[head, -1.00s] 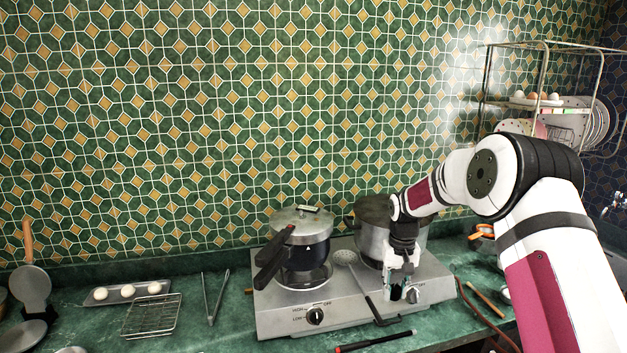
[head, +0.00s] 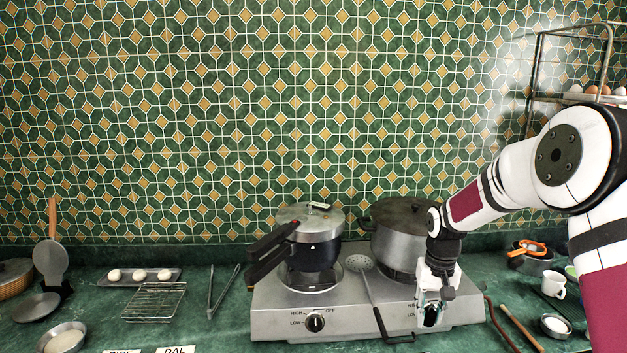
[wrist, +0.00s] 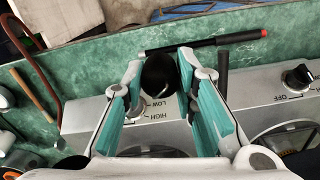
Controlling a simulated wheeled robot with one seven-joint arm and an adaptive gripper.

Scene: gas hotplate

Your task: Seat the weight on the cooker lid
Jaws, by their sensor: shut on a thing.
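The pressure cooker (head: 316,255) stands on the left burner of the hotplate. Its silver lid (head: 300,213) is on top, with black handles pointing to the front left. My gripper (head: 432,305) is low in front of the hotplate's right side, right of and below the lid. In the wrist view my gripper (wrist: 160,78) is shut on a dark, rounded thing, apparently the weight (wrist: 160,72), held between the teal finger pads. In the head view the weight is mostly hidden by the fingers.
A large lidded pot (head: 398,240) stands on the right burner, close behind my gripper. A skimmer (head: 361,264) leans between the burners. Tongs (head: 223,290), a wire rack (head: 157,301) and an egg tray (head: 140,276) lie to the left. A mug (head: 553,284) stands right.

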